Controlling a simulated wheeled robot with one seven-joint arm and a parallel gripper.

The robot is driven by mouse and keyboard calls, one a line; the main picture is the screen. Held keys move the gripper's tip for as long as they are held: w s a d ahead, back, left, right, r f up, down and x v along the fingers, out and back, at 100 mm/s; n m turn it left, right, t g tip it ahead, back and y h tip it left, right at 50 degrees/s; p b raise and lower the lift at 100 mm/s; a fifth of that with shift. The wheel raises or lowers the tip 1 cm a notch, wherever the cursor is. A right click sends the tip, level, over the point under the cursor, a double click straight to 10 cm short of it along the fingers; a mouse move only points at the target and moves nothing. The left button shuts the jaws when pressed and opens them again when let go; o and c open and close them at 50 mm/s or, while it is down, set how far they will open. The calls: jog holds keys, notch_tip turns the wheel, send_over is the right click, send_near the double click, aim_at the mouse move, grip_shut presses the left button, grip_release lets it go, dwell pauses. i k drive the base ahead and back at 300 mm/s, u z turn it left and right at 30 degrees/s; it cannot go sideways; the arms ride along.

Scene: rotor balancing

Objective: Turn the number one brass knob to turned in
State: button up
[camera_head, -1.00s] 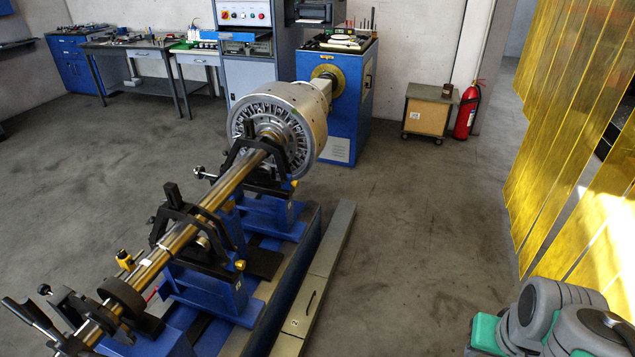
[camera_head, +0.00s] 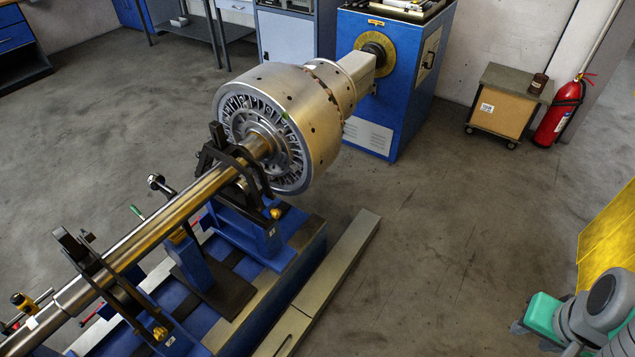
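Two small brass knobs show on the right sides of the black bearing frames that straddle the long steel shaft (camera_head: 150,233). One brass knob (camera_head: 276,213) is on the far frame (camera_head: 240,170), near the rotor drum (camera_head: 285,115). The other brass knob (camera_head: 160,332) is on the nearer frame (camera_head: 95,265), low at the left. I cannot read a number on either knob, so I cannot tell which is number one. How far each is turned in is too small to tell.
The frames stand on blue pedestals on a blue machine bed (camera_head: 240,322). A pale low rail (camera_head: 335,265) runs along its right side. Open floor (camera_head: 430,250) lies right of it. A wooden cabinet (camera_head: 505,112), a red extinguisher (camera_head: 560,115) and a yellow curtain (camera_head: 608,245) stand farther right.

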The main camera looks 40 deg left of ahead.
aim_at(276, 213)
jog(key=i, duration=0.9)
jog(key=u, duration=3.65)
